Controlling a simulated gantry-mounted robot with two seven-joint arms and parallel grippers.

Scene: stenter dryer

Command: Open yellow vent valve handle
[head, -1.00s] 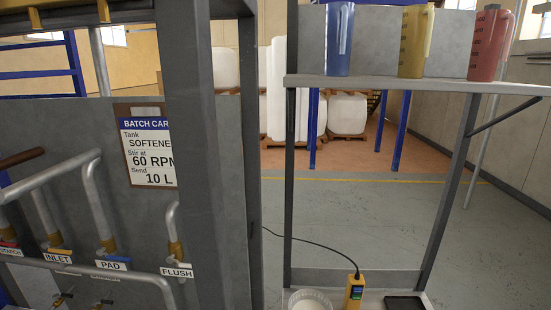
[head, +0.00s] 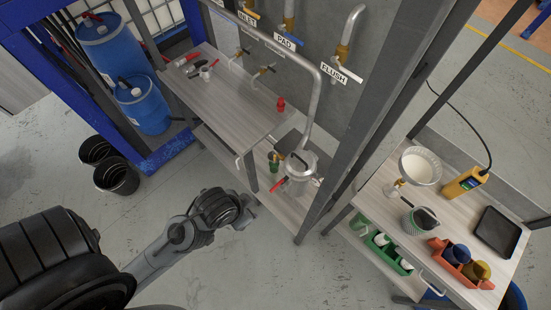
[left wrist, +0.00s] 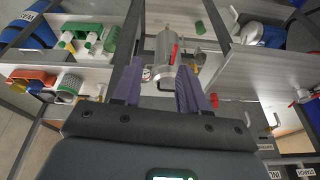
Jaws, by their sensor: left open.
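A metal canister (head: 300,165) hangs below a grey pipe at the right end of the workbench, with a red handle (head: 279,184) at its lower left. In the left wrist view the canister (left wrist: 164,58) lies just beyond the fingertips, with a red handle (left wrist: 175,53) on it. A small yellowish part (left wrist: 195,69) shows to its right; I cannot tell whether it is the vent valve handle. My left gripper (head: 250,203) is in front of the bench, left of the canister. Its two fingers (left wrist: 160,80) are apart with nothing between them. My right gripper is out of view.
A grey upright post (head: 365,120) stands right of the canister. A side table (head: 375,190) at the right holds a white bowl (head: 420,166), a yellow meter (head: 464,183) and a black tray (head: 497,231). Blue drums (head: 108,45) and black buckets (head: 116,176) stand left. The floor in front is clear.

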